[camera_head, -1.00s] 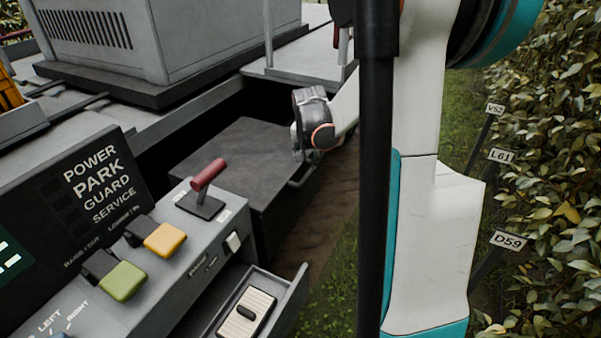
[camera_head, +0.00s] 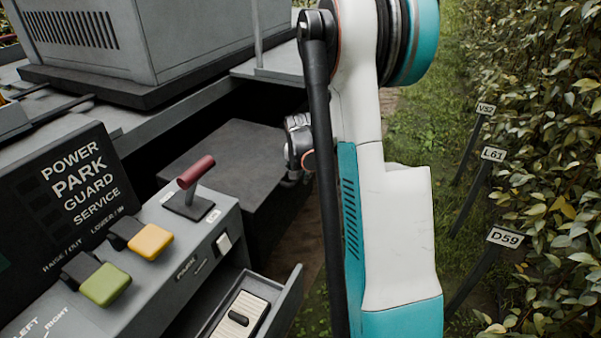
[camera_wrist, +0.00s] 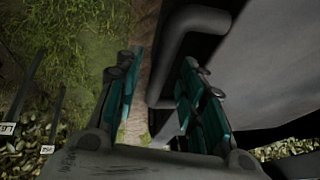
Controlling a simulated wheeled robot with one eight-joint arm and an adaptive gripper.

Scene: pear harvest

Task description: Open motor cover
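The motor cover (camera_head: 235,155) is a dark grey box lid below the grey housing in the head view. It looks closed and flat. Its right side is partly behind my arm. In the wrist view its grey surface (camera_wrist: 265,70) fills the right, with a dark bent handle (camera_wrist: 165,65) along its edge. My gripper (camera_wrist: 160,75) is open, with teal finger pads apart. The handle shows between the fingers in the wrist view; I cannot tell whether they reach around it or touch it. In the head view my arm hides most of the gripper and the handle.
A control panel with a red-handled lever (camera_head: 194,178), a yellow switch (camera_head: 150,241) and a green switch (camera_head: 106,285) stands at lower left. An open drawer (camera_head: 290,300) juts out below it. A hedge with row signs (camera_head: 505,238) lines the right; grass lies between.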

